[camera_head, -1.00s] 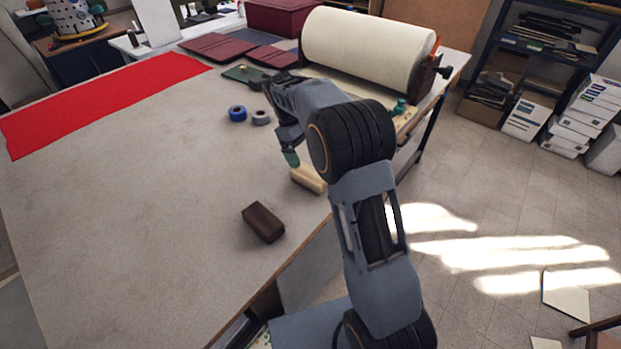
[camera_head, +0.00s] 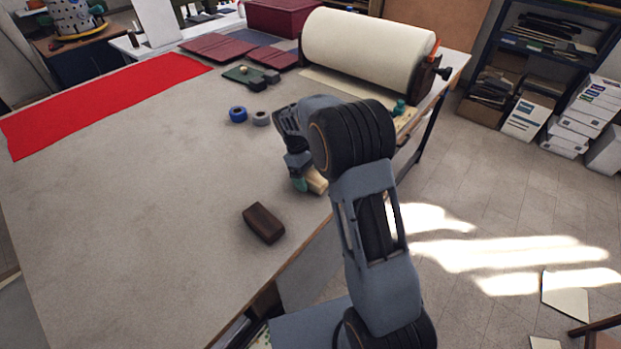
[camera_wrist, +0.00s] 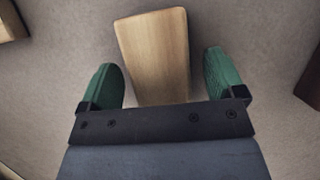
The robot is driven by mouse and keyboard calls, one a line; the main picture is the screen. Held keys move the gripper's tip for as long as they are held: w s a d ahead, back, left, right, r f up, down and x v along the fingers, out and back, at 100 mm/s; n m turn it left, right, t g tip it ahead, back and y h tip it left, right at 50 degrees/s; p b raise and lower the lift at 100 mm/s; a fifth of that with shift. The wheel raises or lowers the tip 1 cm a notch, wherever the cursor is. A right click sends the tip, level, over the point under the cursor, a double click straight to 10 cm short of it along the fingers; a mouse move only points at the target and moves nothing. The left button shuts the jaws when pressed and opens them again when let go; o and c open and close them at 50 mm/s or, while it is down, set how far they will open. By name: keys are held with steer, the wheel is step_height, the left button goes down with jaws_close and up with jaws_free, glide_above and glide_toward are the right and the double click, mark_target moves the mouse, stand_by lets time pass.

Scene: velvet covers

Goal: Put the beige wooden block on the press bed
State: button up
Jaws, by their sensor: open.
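The beige wooden block (camera_head: 316,181) lies on the table near its right edge, partly hidden behind my gripper and arm in the head view. In the wrist view the block (camera_wrist: 157,58) lies lengthwise between the two green fingers, with a gap on each side. My gripper (camera_head: 301,184) is open and low over the block; it also shows in the wrist view (camera_wrist: 165,78). The press bed is probably the flat pale board under the roller (camera_head: 367,52) at the back right, where a pale strip (camera_head: 335,88) shows; I cannot be sure.
A dark brown block (camera_head: 264,223) lies on the table in front of my gripper. Blue tape (camera_head: 238,114) and grey tape (camera_head: 261,118) lie further back, near a small green tool (camera_head: 250,76). Red cloth (camera_head: 100,103) lies at the left. The middle of the table (camera_head: 150,180) is clear.

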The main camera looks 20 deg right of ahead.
steer(key=shift+f, duration=0.25)
stand_by(0.5)
steer(key=c, duration=1.2)
steer(key=shift+o, duration=0.2)
steer(key=shift+r, duration=0.15)
